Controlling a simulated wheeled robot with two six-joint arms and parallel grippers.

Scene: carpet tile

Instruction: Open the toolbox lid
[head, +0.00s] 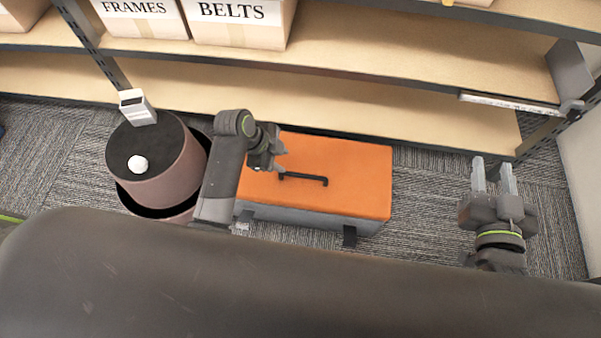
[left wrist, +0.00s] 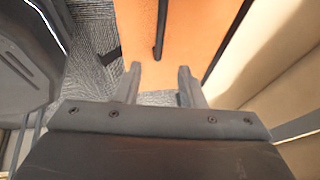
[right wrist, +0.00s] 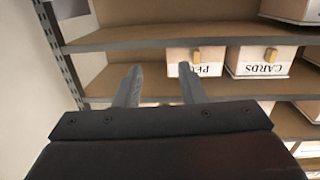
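The toolbox stands on the carpet with its orange lid (head: 350,165) down on its grey body (head: 305,220). A black handle (head: 303,179) lies on top of the lid. Black latches (head: 349,237) show at the front side. My left gripper (head: 281,158) is above the left end of the lid, left of the handle. In the left wrist view its fingers (left wrist: 157,80) are apart and empty, with the lid (left wrist: 185,50) and handle (left wrist: 161,30) ahead of them. I cannot tell whether they touch the lid. My right gripper (head: 493,170) is open and empty, right of the toolbox.
A shelf (head: 400,105) runs close behind the toolbox, with boxes marked FRAMES (head: 140,15) and BELTS (head: 240,20) above. Carpet is free between the toolbox and my right gripper.

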